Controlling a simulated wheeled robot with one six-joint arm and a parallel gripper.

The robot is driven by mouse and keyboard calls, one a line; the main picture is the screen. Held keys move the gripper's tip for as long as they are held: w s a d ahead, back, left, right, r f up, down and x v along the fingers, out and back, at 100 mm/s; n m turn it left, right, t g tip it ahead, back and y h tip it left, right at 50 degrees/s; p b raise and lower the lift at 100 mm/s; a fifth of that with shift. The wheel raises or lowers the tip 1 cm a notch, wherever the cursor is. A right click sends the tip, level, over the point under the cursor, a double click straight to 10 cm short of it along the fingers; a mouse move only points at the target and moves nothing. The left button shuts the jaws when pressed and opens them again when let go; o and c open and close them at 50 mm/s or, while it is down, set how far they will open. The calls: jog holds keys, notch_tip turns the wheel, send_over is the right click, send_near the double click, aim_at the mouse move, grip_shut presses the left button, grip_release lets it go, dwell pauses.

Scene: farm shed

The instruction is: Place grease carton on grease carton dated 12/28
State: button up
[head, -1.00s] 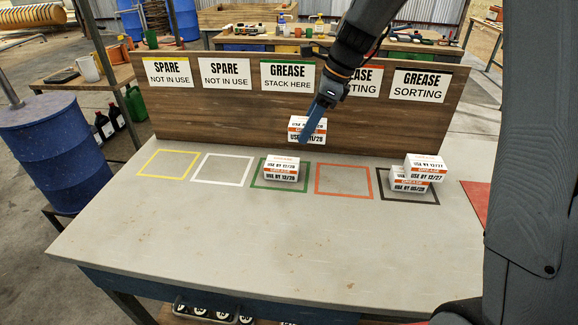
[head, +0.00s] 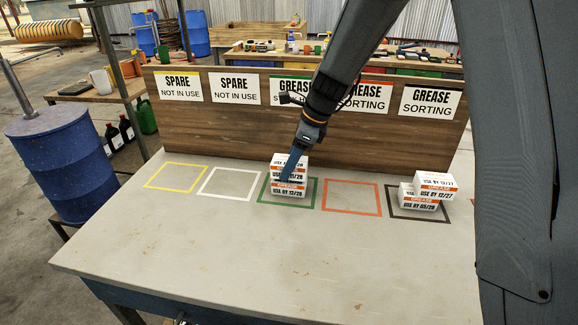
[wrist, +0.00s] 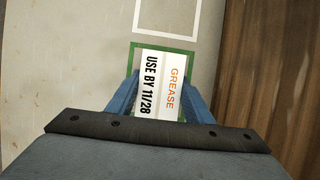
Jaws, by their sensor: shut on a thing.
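My gripper (head: 290,172) is shut on a white and orange grease carton (wrist: 160,86). Its label reads USE BY 11/28 in the wrist view. In the head view the held carton (head: 297,160) is upright, directly above the grease carton dated 12/28 (head: 289,190), in the green square (head: 304,204). I see little or no gap between the two, and cannot tell whether they touch. The wrist view shows the held carton between the blue fingers, hiding the lower carton.
In the black square (head: 399,213), a carton dated 12/27 (head: 436,185) rests on another, apparently dated 05/28 (head: 420,202). The red (head: 351,211), white (head: 229,199) and yellow (head: 176,189) squares are empty. A wooden board (head: 225,125) with signs stands behind.

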jog(key=shift+f, duration=0.5)
jog(key=shift+f, duration=0.15)
jog(key=o, duration=1.1)
jog(key=b+v, duration=0.1)
jog(key=v, duration=1.1)
jog(key=shift+b, duration=0.3)
jog(key=s+d+f+n+h, duration=0.1)
jog(key=s+d+f+n, duration=0.2)
jog(key=s+n, duration=0.3)
jog(key=s+d+f+n+h, duration=0.1)
jog(key=s+d+f+n, duration=0.3)
jog(key=s+n, duration=0.3)
jog(key=s+d+f+n+h, duration=0.2)
jog(key=s+d+f+n, duration=0.2)
jog(key=s, duration=0.5)
jog(key=shift+s+d+f+n, duration=0.1)
jog(key=shift+s+d+n, duration=0.05)
jog(key=shift+d+n, duration=0.4)
jog(key=shift+s+d+n, duration=0.2)
jog(key=shift+d+n, duration=0.15)
jog(key=shift+n, duration=0.3)
jog(key=shift+s+f+n, duration=0.2)
jog(key=shift+s+n, duration=0.2)
jog(key=shift+s, duration=0.05)
